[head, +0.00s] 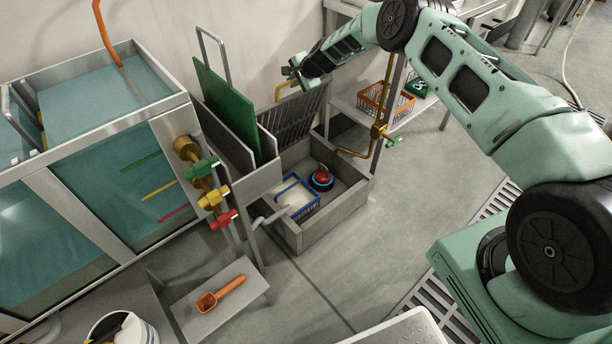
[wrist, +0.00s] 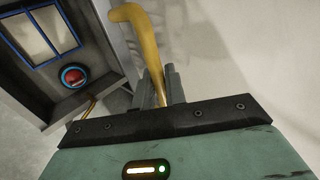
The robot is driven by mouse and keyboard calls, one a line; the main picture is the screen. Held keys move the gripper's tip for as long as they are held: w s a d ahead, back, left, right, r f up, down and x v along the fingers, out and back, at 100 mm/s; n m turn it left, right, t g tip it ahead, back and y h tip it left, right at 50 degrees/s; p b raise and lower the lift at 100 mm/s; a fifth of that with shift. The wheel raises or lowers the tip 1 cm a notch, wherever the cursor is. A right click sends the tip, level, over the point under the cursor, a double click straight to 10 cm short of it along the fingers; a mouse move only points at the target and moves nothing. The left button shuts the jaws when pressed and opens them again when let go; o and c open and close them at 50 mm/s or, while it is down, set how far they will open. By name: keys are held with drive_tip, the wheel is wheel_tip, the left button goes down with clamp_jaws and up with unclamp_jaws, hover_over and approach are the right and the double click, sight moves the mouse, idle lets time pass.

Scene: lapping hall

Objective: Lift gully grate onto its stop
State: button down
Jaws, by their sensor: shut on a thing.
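The dark slatted gully grate (head: 299,117) stands steeply tilted at the back of the grey gully box (head: 296,235). A yellow bent handle (head: 284,85) shows at its top edge. My gripper (head: 291,72) is at that handle, near the wall. In the wrist view, my gripper's fingers (wrist: 159,88) are shut on the yellow handle (wrist: 135,14). I cannot tell whether the grate touches a stop.
Inside the open gully are a blue-rimmed basket (head: 318,206) and a red and blue round object (head: 321,178). A green board (head: 225,108) stands left of the grate. A shelf with an orange basket (head: 372,101) and a brass pipe with a green tap (head: 391,140) are on the right.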

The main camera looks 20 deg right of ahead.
drive_tip(key=shift+w+a+r, duration=0.1)
drive_tip(key=shift+w+a+b, duration=0.15)
drive_tip(key=shift+w+b, duration=0.4)
drive_tip(key=shift+b, duration=0.05)
drive_tip(key=w+b, duration=0.1)
drive_tip(key=b, duration=0.1)
drive_tip(key=w+r+b, duration=0.1)
drive_tip(key=b, duration=0.1)
drive_tip(key=w+a+b, duration=0.1)
drive_tip(key=w+b, duration=0.1)
drive_tip(key=shift+r, duration=0.15)
drive_tip(key=c, duration=0.6)
unclamp_jaws()
drive_tip(key=shift+s+a, duration=0.1)
drive_tip(key=shift+a, duration=0.05)
